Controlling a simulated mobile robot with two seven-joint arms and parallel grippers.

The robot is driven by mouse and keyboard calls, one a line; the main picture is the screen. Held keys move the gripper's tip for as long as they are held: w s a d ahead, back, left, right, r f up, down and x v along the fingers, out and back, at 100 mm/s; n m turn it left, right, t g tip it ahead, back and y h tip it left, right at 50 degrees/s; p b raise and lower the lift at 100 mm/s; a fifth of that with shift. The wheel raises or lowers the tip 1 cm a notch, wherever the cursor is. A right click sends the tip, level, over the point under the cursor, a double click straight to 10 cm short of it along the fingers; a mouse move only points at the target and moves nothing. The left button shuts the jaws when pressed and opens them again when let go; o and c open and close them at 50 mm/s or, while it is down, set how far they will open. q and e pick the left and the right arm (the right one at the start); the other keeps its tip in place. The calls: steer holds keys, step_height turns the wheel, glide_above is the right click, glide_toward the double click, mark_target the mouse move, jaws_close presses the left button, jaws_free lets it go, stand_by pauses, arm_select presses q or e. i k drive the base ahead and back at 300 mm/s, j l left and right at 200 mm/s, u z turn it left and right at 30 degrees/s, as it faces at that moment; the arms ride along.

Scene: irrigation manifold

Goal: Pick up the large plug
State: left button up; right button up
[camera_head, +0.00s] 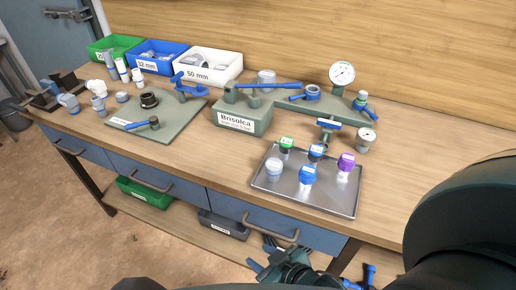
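Several capped plugs stand on a shiny metal tray (262,183) at the front right of the bench. A blue-capped plug (308,175) at the tray's front looks the largest. Around it are a white plug (273,169), a green-capped plug (286,145), a darker blue-capped plug (316,152) and a purple-capped plug (346,162). My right gripper (262,257) is low at the bottom middle, in front of the bench edge and apart from the tray. Its finger gap is not clear, and nothing shows held in it. My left gripper is not in view.
A grey-green board (158,127) with fittings lies left. Green (112,46), blue (157,57) and white (211,67) bins stand at the back. Bench wood left of the tray is bare.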

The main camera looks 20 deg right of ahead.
mark_target(273, 167)
steer(key=z, duration=1.25)
